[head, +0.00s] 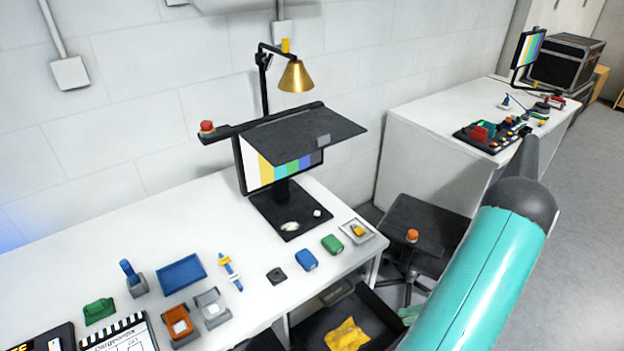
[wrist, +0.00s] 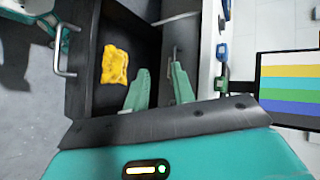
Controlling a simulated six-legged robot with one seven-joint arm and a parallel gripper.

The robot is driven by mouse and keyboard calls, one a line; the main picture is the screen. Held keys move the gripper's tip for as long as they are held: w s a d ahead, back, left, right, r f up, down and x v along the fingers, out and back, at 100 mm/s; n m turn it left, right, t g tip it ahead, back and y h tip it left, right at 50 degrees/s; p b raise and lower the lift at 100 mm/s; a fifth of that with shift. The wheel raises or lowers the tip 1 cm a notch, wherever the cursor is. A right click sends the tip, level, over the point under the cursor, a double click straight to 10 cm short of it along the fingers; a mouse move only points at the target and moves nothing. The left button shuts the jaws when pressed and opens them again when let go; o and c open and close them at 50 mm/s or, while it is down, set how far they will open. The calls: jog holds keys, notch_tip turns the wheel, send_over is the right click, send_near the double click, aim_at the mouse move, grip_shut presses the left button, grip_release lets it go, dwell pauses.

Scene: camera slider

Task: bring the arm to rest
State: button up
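My teal arm (head: 490,265) reaches across the lower right of the head view. Most of my gripper is hidden behind it there; a small green piece by the arm's edge looks like a fingertip. In the wrist view my gripper (wrist: 160,84) shows two green fingers standing apart with nothing between them. They appear near an open dark drawer (wrist: 91,90); the height above it cannot be told. A crumpled yellow cloth (wrist: 115,63) lies in the drawer, left of the fingers and apart from them. The cloth also shows in the head view (head: 346,335).
A white table (head: 110,240) holds a monitor (head: 250,165), a lamp (head: 296,76) and several small coloured items. A dark stool (head: 425,225) with an orange knob stands beside my arm. A second white table (head: 430,150) is behind. Grey floor is clear at right.

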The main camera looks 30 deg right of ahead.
jog(key=w+a+r+n+g+h, duration=0.2)
jog(key=w+a+r+n+g, duration=0.15)
jog(key=w+a+r, duration=0.5)
jog(key=w+a+r+n+g+h, duration=0.1)
jog(key=w+a+r+n+g, duration=0.35)
jog(key=r, duration=0.75)
jog(key=s+a+r+n+t+h, duration=0.1)
jog(key=s+a+r+t+h, duration=0.1)
jog(key=a+r, duration=0.6)
jog(key=s+a+r+n+t+h, duration=0.1)
jog(key=s+a+r+t+h, duration=0.1)
jog(key=a+r, duration=0.5)
jog(key=a+t+h, duration=0.1)
jog(key=a, duration=0.5)
jog(key=shift+r+h, duration=0.35)
jog(key=shift+h, duration=0.05)
jog(key=shift+d, duration=0.15)
